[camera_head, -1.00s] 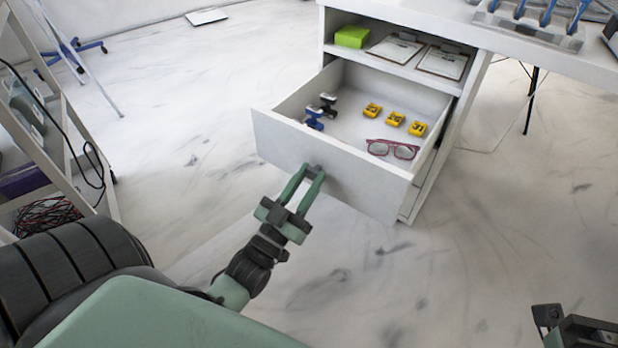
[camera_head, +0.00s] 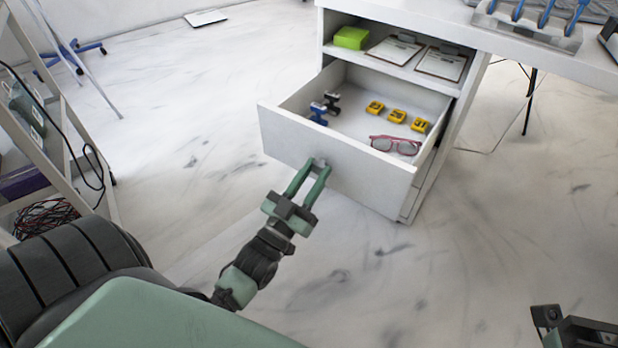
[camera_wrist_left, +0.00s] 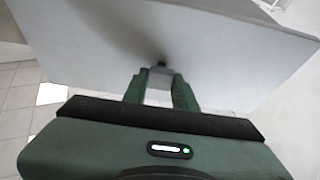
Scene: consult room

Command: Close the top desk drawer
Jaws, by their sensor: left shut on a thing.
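The top desk drawer (camera_head: 335,160) is pulled well out of the white desk (camera_head: 465,105). It holds two small blue and black items (camera_head: 320,110), several yellow items (camera_head: 397,116) and red-framed glasses (camera_head: 396,145). My left gripper (camera_head: 318,165) is shut on the drawer's small handle at the middle of the drawer front. In the left wrist view, the fingers (camera_wrist_left: 160,82) meet at the handle against the drawer front (camera_wrist_left: 215,50). My right gripper (camera_head: 575,325) shows only partly at the bottom right corner; its fingertips are not clear.
An open shelf above the drawer holds a green box (camera_head: 351,38) and two clipboards (camera_head: 395,50). A rack with cables (camera_head: 45,215) stands at the left.

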